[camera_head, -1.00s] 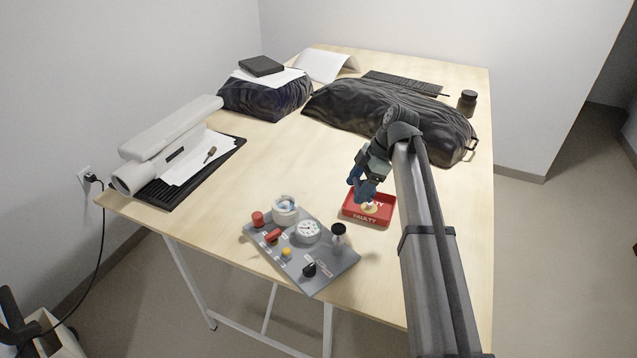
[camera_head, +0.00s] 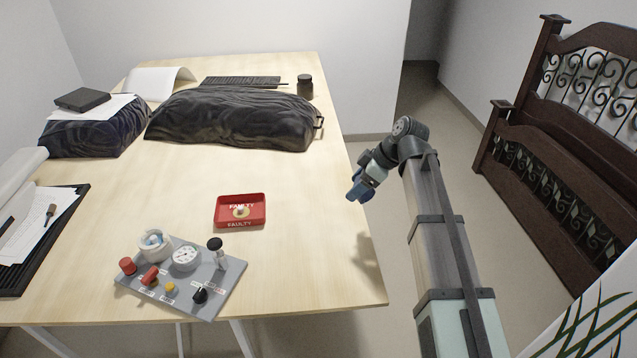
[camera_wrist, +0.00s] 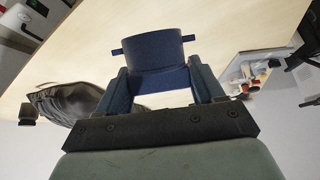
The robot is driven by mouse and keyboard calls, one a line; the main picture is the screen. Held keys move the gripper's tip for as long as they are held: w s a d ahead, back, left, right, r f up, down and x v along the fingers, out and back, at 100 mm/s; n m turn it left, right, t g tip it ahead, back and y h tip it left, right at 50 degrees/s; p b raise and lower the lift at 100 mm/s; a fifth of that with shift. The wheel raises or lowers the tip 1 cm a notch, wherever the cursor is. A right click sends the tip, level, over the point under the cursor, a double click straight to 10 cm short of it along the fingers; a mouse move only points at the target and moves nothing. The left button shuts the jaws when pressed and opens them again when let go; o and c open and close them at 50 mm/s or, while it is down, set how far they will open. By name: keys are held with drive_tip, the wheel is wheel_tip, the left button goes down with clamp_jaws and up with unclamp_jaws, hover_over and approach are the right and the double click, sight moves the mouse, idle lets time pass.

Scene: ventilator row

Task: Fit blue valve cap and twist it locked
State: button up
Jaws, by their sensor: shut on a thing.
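My gripper (camera_head: 364,184) is shut on a blue valve cap (camera_wrist: 155,50) and holds it in the air, beyond the table's right edge in the head view. In the wrist view the cap is a dark blue, wide ring-like piece with a small lug on each side, between the two fingers. The grey panel (camera_head: 222,290) lies at the table's front, well left of the gripper. On its back left corner is a white round port (camera_head: 146,256) with something pale blue inside. The panel also shows in the wrist view (camera_wrist: 236,76), far off and small.
A red FAULTY tray (camera_head: 225,226) holds a small cream piece (camera_head: 241,212). The panel carries a round gauge (camera_head: 185,257), a black-topped post (camera_head: 215,244) and red, yellow and black knobs. A dark draped bundle (camera_head: 235,120) lies behind.

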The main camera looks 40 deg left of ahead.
drive_tip(key=w+d+m+t+h, duration=0.1)
drive_tip(key=w+d+m+t, duration=0.45)
drive_tip(key=d, duration=1.15)
drive_tip(key=w+d+m+t+h, duration=0.2)
drive_tip(key=d+m, duration=0.6)
drive_tip(key=d, duration=0.8)
drive_tip(key=w+d+m+t+h, duration=0.1)
drive_tip(key=w+d+m+t, duration=0.45)
drive_tip(key=d, duration=1.15)
drive_tip(key=s+a+m+h, duration=0.2)
drive_tip(key=a+m, duration=0.2)
drive_tip(key=a, duration=2.2)
drive_tip(key=s+a+n+t+y, duration=0.1)
drive_tip(key=s+a, duration=0.4)
drive_tip(key=a, duration=0.8)
drive_tip(key=s+a+t, duration=0.1)
drive_tip(key=s+a, duration=0.4)
drive_tip(key=a, duration=0.9)
drive_tip(key=s+a+r+n+y, duration=0.1)
drive_tip(key=s+a+n+y, duration=0.1)
drive_tip(key=s+a, duration=1.7)
drive_tip(key=s+a+r+n+y, duration=0.1)
drive_tip(key=s+a, duration=0.5)
drive_tip(key=s, duration=0.7)
drive_tip(key=s+a+r+n+y, duration=0.1)
drive_tip(key=s+a, duration=0.5)
drive_tip(key=s, duration=0.6)
drive_tip(key=shift+s+f, duration=0.1)
drive_tip(key=shift+f, duration=2.45)
